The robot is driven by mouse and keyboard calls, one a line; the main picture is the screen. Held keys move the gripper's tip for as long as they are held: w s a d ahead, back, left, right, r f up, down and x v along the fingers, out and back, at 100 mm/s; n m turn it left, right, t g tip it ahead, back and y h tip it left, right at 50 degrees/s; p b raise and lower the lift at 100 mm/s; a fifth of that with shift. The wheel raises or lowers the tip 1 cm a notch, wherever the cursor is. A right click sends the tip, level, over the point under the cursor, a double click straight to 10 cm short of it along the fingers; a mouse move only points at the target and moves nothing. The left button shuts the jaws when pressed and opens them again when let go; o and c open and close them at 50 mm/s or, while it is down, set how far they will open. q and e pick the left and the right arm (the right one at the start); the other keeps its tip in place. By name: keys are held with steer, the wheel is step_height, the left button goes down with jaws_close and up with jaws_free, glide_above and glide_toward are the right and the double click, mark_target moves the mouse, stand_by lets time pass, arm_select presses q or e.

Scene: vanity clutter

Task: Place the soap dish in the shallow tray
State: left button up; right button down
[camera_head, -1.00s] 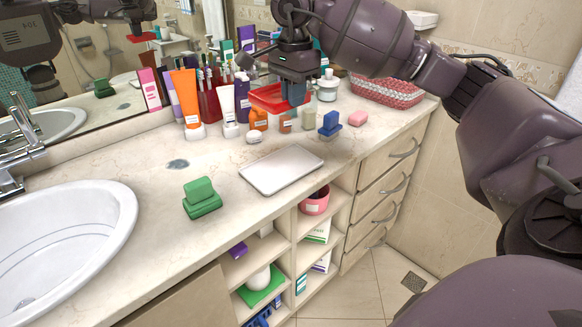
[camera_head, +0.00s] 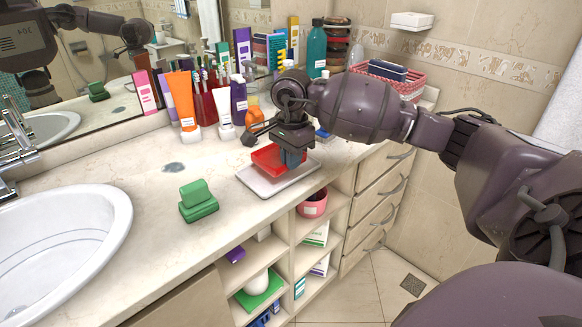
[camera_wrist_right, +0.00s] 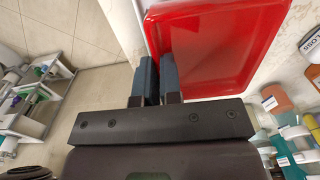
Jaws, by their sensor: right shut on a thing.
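The soap dish is a red, shallow, rectangular dish (camera_head: 268,159); it also fills much of the right wrist view (camera_wrist_right: 222,45). My right gripper (camera_head: 291,158) points down and is shut on the dish's near right wall; its two blue-grey fingers (camera_wrist_right: 158,75) sit at the dish's edge. The shallow tray (camera_head: 260,188) is pale and flat and lies near the counter's front edge. The dish is over the tray, very low; I cannot tell whether they touch. The gripper hides part of the tray's far right side. My left gripper is not in view.
A green block on a green base (camera_head: 198,203) stands left of the tray. Tubes and bottles, such as an orange tube (camera_head: 184,98), crowd the back by the mirror. A white sink (camera_head: 60,240) is at left. Bare counter (camera_head: 140,180) lies between them.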

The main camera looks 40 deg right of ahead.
step_height(320, 180, down, 2)
steer(key=shift+f, duration=0.45)
steer(key=c, duration=1.3)
jaws_free()
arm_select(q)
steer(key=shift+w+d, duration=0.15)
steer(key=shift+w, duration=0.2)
arm_select(e)
steer(key=shift+r, duration=0.5)
step_height(320, 180, up, 11)
steer(key=shift+f+p, duration=0.15)
steer(key=shift+p, duration=0.15)
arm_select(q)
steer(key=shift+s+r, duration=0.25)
arm_select(e)
steer(key=shift+r, duration=0.35)
